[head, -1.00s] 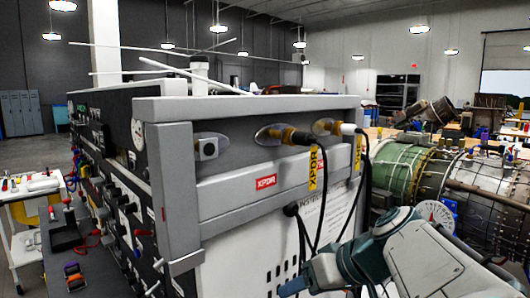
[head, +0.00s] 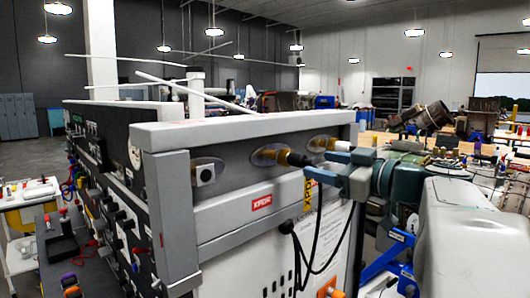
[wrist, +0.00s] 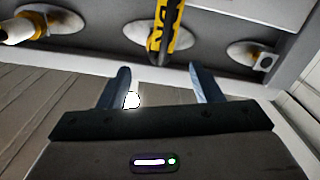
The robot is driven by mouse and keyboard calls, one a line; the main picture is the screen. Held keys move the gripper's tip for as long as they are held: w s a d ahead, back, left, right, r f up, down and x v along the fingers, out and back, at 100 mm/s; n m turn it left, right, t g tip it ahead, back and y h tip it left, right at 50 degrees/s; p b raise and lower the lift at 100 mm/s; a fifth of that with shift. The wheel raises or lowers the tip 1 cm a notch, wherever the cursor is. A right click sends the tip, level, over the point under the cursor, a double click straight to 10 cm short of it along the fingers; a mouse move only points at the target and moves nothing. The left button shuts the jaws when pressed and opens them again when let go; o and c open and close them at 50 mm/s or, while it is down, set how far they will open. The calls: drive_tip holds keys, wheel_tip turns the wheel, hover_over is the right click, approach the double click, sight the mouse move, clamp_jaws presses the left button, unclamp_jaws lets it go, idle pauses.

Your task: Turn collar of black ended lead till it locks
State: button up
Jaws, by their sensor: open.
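The black-ended lead (head: 297,158) is seated at the middle round socket of the grey rail, with a brass collar (head: 268,155) behind its black end. Its cable hangs down with a yellow tag (head: 308,192). In the wrist view its yellow-marked lead (wrist: 167,30) stands at the middle socket, beyond and between the fingertips. My gripper (head: 316,164) is open and empty, just right of the black end in the head view. It also shows in the wrist view (wrist: 158,72), both fingers pointing at the panel. The collar is not clear in the wrist view.
The white-ended lead (head: 338,145) sits at the socket to the right, close to my gripper. A grey square fitting (head: 204,174) is at the left socket. The grey cabinet (head: 240,240) stands below, with black cables hanging before it.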

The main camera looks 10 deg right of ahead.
sight(305, 161)
drive_tip(key=p+x, duration=0.3)
drive_tip(key=x, duration=0.5)
drive_tip(key=shift+w+a, duration=0.1)
drive_tip(key=shift+w, duration=0.05)
drive_tip(key=c, duration=1)
